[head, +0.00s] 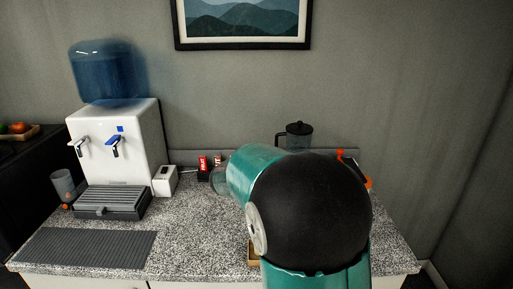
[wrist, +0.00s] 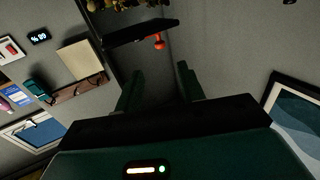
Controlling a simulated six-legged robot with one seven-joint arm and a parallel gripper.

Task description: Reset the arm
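My arm (head: 310,215) rises in front of the counter in the head view, its teal and black links covering the right middle of the worktop. My gripper is hidden in the head view. In the wrist view my gripper (wrist: 160,72) shows two dark green fingers standing apart, with nothing between them. It points toward a grey wall, clear of any surface, and the wrist picture is tilted.
The speckled counter (head: 190,225) holds a white water dispenser (head: 118,140) with a blue bottle (head: 105,72), a grey ribbed mat (head: 85,247) and a dark lidded jug (head: 298,134). A framed picture (head: 243,20) hangs above. The wrist view shows a dark shelf (wrist: 140,32).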

